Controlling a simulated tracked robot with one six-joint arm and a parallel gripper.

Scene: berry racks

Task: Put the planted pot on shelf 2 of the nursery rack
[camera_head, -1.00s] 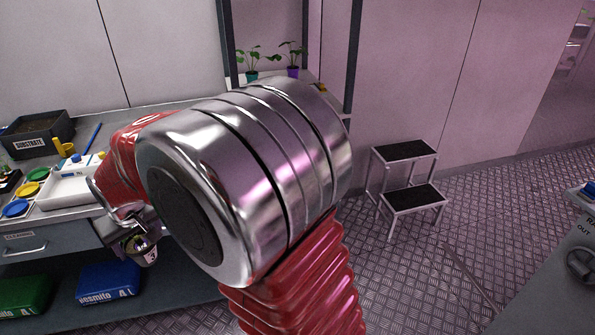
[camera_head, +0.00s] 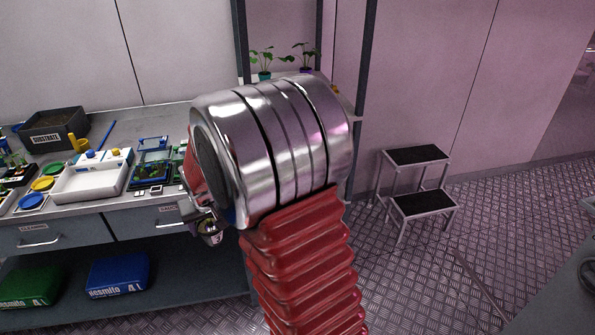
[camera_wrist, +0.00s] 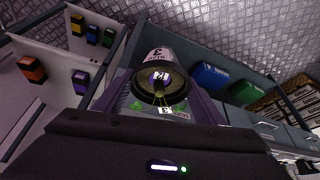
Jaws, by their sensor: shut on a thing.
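My gripper (camera_wrist: 160,98) is shut on a small pale pot (camera_wrist: 158,56) with a dark "3" on its side. The pot's open top faces the wrist camera, showing dark soil, small green leaves and a purple spot. In the head view the pot (camera_head: 211,236) hangs below my wrist, in front of the bench edge, mostly hidden by my arm. A dark-posted rack (camera_head: 241,40) stands behind my arm. Its visible shelf holds a plant in a teal pot (camera_head: 265,76) and one in a purple pot (camera_head: 306,69). The rack's lower part is hidden by my arm.
The bench (camera_head: 105,213) at left holds a substrate tub (camera_head: 54,133), a white tray (camera_head: 91,178) and coloured lids. Green (camera_head: 30,286) and blue (camera_head: 118,275) bags lie below. A step stool (camera_head: 415,180) stands right of the rack, with open floor before it.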

